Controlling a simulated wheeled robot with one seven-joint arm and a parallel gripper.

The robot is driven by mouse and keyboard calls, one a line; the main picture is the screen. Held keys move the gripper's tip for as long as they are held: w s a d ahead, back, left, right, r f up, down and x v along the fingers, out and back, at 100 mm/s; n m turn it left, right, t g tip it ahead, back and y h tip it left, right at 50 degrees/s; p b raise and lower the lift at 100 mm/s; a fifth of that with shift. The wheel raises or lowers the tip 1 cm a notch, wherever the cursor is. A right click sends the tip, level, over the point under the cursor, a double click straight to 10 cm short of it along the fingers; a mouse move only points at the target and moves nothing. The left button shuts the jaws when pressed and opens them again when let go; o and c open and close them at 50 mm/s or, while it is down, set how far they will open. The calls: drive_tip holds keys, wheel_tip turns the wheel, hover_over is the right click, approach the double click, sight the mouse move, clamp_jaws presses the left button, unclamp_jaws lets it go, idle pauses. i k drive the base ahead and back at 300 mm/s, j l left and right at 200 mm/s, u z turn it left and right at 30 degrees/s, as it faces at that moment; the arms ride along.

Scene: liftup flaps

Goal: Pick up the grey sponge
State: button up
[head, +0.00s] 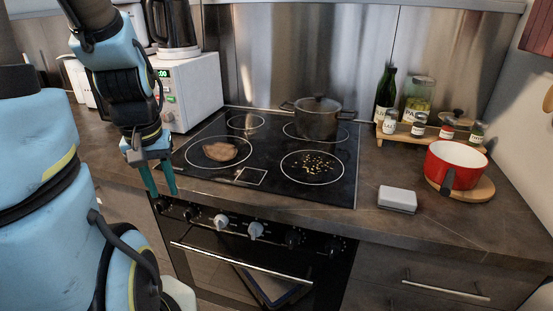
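A pale grey-white block that looks like the grey sponge (397,200) lies flat on the dark countertop, right of the stove and in front of the red pot. Its surface texture is too small to make out. My gripper (160,186) is at the left, by the front left edge of the counter and stove, far to the left of the sponge. Its two teal fingers point down, stand apart and have nothing between them.
A red pot (455,166) stands on a round wooden board behind and right of the sponge. Bottles and jars stand on a wooden rack (411,137) behind. The black cooktop (265,186) bears a lidded pot (318,121). Bare counter (440,222) surrounds the sponge's front.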

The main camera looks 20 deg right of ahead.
sight(389, 198)
drive_tip(key=i+j+z, duration=0.15)
drive_tip(key=z, duration=0.35)
drive_tip(key=i+j+z, duration=0.1)
drive_tip(key=j+z, duration=0.15)
drive_tip(key=z, duration=0.2)
